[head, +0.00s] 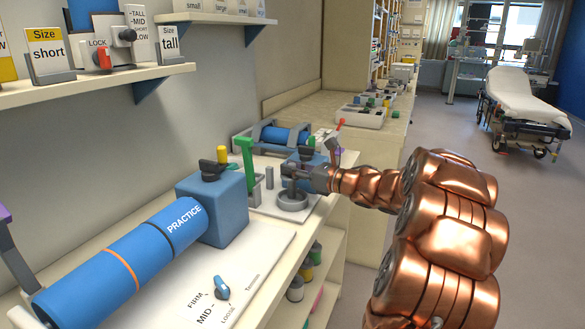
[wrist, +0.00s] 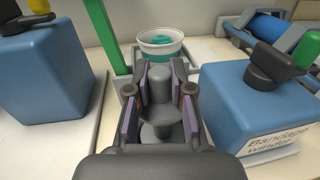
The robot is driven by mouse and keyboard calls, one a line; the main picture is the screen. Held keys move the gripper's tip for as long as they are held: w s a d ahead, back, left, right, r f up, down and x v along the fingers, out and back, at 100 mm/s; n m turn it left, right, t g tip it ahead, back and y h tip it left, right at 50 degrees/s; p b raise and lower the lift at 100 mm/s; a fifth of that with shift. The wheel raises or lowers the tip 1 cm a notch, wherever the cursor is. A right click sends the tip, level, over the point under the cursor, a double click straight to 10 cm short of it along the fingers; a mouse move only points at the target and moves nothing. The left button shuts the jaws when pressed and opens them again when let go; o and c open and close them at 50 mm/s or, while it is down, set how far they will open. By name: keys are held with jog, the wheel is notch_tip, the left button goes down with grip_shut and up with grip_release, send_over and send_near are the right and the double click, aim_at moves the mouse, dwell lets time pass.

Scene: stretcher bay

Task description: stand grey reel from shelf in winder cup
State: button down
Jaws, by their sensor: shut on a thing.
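My gripper (head: 296,178) is at the bench by the winder and is shut on a grey reel. In the wrist view the grey reel (wrist: 160,92) stands roughly upright between the two fingers, its rounded top showing above them. A wider grey round piece (head: 292,202) lies directly below my gripper in the head view. I cannot tell whether it is the reel's flange or the winder cup. The blue bandage winder box (wrist: 240,112) stands just right of the fingers, with a dark knob on top. The reel's lower end is partly hidden by my gripper.
A green post (head: 245,160) rises left of my gripper. A blue box with a PRACTICE roll (head: 125,260) fills the near bench. Several small items sit on the shelf below the bench (head: 306,270).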

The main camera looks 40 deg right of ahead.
jog(key=shift+f+b, duration=0.4)
jog(key=shift+b, duration=0.55)
jog(key=c, duration=1)
grip_release()
jog(key=shift+c, duration=0.2)
jog(key=shift+r, duration=0.15)
jog(key=shift+r+p, duration=0.4)
jog(key=shift+p, duration=0.5)
jog(key=shift+s+d, duration=0.1)
jog(key=b+v, duration=0.2)
jog(key=v, duration=0.9)
jog(key=shift+s, duration=0.35)
jog(key=shift+d+f, duration=0.15)
